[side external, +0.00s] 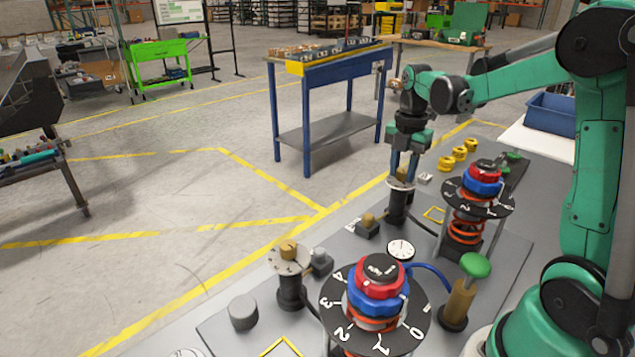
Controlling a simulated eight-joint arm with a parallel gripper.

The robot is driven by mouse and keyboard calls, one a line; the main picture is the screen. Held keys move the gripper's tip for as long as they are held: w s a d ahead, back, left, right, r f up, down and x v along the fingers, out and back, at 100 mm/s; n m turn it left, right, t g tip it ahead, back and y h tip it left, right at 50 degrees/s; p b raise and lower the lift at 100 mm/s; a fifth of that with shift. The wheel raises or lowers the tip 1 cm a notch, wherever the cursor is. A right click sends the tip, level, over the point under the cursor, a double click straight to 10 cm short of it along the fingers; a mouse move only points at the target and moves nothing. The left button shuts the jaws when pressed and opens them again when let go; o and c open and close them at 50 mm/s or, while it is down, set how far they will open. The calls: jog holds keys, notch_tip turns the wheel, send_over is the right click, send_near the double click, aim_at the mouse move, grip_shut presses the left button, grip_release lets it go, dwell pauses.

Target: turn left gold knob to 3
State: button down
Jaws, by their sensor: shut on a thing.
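My gripper (405,172) points straight down, its blue fingers closed on a gold knob (402,175) on top of a black post with a pale round dial plate (400,184). The fingers hide much of this knob, and its dial marks are too small to read. A second gold knob (288,249) sits nearer the camera, at the left, on a similar black post with a pale dial plate (289,262). Nothing touches that one. I cannot tell from this view which of the two the task calls left.
Two red-and-blue knobs with black numbered dials stand on springs, one near (378,287) and one farther back (480,182). A green-capped post (474,266), a white gauge (400,249), a grey cylinder (243,312) and yellow knobs (459,154) share the grey panel.

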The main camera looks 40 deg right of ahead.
aim_at(403, 170)
jog(key=m, duration=0.3)
jog(key=shift+m, duration=0.4)
jog(key=m, duration=0.4)
jog(key=c, duration=0.7)
grip_release()
notch_tip(403, 170, up, 7)
jog(key=shift+r, duration=0.1)
